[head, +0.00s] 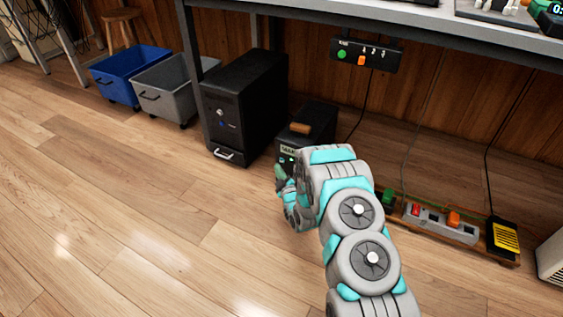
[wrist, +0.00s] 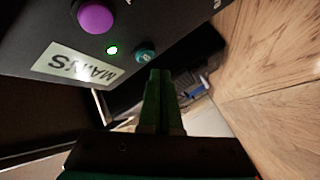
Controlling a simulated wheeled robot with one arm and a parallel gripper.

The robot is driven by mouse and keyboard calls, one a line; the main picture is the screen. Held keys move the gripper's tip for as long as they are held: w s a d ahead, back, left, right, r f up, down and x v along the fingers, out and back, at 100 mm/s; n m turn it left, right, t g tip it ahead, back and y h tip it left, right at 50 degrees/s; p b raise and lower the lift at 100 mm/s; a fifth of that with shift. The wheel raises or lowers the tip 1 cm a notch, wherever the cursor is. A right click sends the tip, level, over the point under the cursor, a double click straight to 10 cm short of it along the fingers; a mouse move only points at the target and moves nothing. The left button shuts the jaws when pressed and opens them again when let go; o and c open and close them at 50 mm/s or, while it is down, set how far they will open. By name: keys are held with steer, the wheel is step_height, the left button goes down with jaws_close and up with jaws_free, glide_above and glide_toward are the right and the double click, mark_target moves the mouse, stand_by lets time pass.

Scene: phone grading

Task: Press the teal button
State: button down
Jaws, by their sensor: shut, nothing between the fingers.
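The teal button (wrist: 146,54) is a small round knob on the dark face of the black box (wrist: 60,25) labelled MAINS in the wrist view. A lit green light (wrist: 112,50) and a larger purple button (wrist: 95,16) are on the same face. My gripper (wrist: 160,72) is shut and empty, its green fingertips just below the teal button in the picture. I cannot tell whether they touch it. In the head view, my gripper (head: 281,174) is in front of the low black box (head: 292,146), and my arm hides part of the box; the teal button cannot be made out there.
A black computer tower (head: 245,105) stands left of the box. Grey (head: 168,90) and blue (head: 122,72) bins stand further left. A power strip (head: 440,224) lies right of my arm. The bench (head: 400,27) overhangs; the wooden floor (head: 130,220) at left is clear.

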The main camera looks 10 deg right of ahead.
steer(key=s+a, duration=0.1)
steer(key=s, duration=0.1)
steer(key=s+a, duration=0.1)
steer(key=shift+s+a, duration=0.2)
steer(key=shift+s, duration=0.15)
steer(key=shift+w, duration=0.1)
stand_by(0.6)
steer(key=d+r+m+g+h, duration=0.2)
steer(key=d+r+m+g, duration=0.15)
steer(key=r, duration=0.45)
steer(key=s+d+r+m+g+h, duration=0.15)
steer(key=s+d+r+g, duration=0.3)
steer(key=s+r, duration=0.55)
steer(key=s+r+m+g, duration=0.2)
steer(key=s+r+g, duration=0.2)
steer(key=s, duration=1.1)
steer(key=s+d+r+m+g, duration=0.1)
steer(key=s+r+m+g, duration=0.3)
steer(key=s, duration=1.1)
steer(key=s+r+m+g, duration=0.1)
steer(key=s+r+g, duration=0.3)
steer(key=s, duration=1.1)
step_height(320, 180, up, 14)
steer(key=t+p, duration=0.1)
steer(key=p, duration=1.2)
steer(key=shift+p, duration=0.3)
